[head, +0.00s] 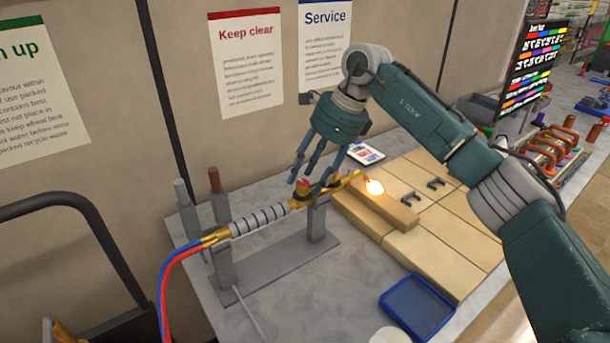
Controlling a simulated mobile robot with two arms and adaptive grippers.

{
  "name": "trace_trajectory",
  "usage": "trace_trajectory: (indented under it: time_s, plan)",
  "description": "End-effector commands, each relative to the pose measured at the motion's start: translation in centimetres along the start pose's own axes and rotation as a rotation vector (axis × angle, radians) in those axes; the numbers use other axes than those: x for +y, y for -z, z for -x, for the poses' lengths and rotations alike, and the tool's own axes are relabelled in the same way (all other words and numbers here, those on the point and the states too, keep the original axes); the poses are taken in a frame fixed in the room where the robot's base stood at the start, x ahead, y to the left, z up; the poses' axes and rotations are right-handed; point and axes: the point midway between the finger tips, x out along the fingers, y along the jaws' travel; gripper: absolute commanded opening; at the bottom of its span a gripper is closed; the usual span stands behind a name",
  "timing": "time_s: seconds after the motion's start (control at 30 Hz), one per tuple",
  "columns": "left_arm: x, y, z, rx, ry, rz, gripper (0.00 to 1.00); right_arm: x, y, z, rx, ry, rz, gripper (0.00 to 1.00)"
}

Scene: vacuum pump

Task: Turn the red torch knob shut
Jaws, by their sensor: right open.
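A torch (262,218) with a ribbed grey handle and brass fittings rests across a grey stand (285,262). A flame (375,187) glows at its tip on the right. The red torch knob (302,184) sits on the brass part near the front of the torch. My right gripper (309,178) reaches down from above, its fingers open around or just beside the knob. I cannot tell whether they touch it, as the fingers partly cover that area. My left gripper is not in view.
Tan blocks (437,250) lie right of the torch, with small dark clips (411,198) on them. A blue tray (417,306) is at the front. Red and blue hoses (172,277) hang at left. A walled partition stands behind the bench.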

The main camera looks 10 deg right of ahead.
Motion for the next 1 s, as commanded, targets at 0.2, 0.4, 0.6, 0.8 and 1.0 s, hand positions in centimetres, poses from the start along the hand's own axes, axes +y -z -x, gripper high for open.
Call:
trace_trajectory:
  time_s: [0.2,0.4,0.6,0.8,1.0]
  plan:
    - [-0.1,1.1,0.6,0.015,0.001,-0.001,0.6,0.0,-0.1,-1.8,-0.002,0.0,0.001,0.43]
    - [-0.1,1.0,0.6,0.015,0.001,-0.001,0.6,0.0,-0.1,-2.0,-0.002,0.001,0.001,0.43]
    - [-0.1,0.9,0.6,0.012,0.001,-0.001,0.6,0.0,-0.1,-2.0,-0.002,0.0,0.0,0.21]
    - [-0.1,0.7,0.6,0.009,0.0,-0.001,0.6,0.0,-0.1,-2.0,-0.002,0.001,0.0,0.01]
    - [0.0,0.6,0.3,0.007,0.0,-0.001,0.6,0.0,-0.1,-2.0,-0.003,0.009,-0.016,0.01]
